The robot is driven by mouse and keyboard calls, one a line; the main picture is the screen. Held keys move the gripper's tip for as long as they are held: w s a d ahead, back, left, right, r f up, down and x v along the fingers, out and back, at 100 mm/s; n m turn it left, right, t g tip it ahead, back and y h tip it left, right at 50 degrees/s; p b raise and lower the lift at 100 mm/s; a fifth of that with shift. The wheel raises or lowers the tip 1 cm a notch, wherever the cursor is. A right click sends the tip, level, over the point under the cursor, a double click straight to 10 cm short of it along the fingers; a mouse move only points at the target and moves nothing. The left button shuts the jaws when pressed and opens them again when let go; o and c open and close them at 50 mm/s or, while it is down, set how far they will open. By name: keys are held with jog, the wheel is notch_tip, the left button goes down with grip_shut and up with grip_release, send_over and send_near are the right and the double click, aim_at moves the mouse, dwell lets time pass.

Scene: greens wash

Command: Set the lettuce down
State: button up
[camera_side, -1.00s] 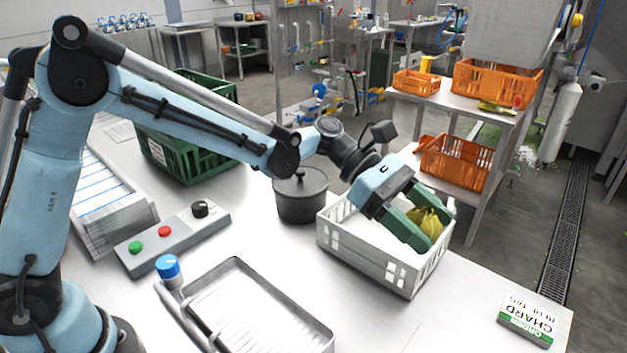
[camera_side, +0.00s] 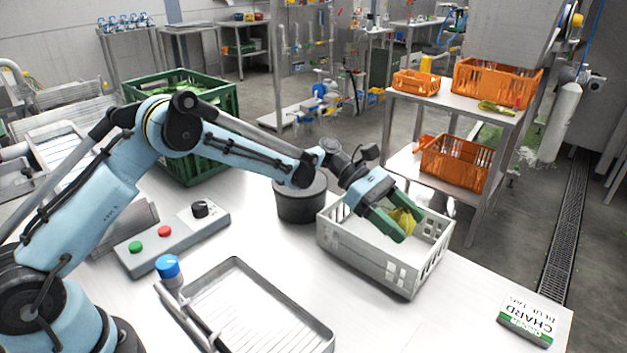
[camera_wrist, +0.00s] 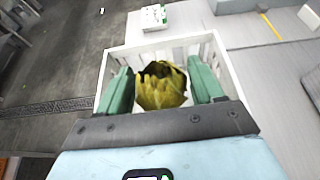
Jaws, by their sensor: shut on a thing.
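The lettuce (camera_side: 403,221), yellow-green and leafy, is held between the green fingers of my gripper (camera_side: 401,225), inside the outline of the white crate (camera_side: 413,275). In the wrist view the lettuce (camera_wrist: 160,86) sits between the two fingers of my gripper (camera_wrist: 158,88), with the crate's white walls (camera_wrist: 211,47) around it. My gripper is shut on the lettuce. Whether the lettuce touches the crate floor I cannot tell.
A dark lidded pot (camera_side: 300,203) stands close to the crate's left. A metal tray (camera_side: 285,318) lies in front of the crate. A chard box (camera_side: 532,318) is at the table's right end. A button panel (camera_side: 170,243) and a green crate (camera_side: 215,105) are at left.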

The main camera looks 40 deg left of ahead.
jog(key=shift+f, duration=0.9)
jog(key=shift+f, duration=0.6)
jog(key=o, duration=1.1)
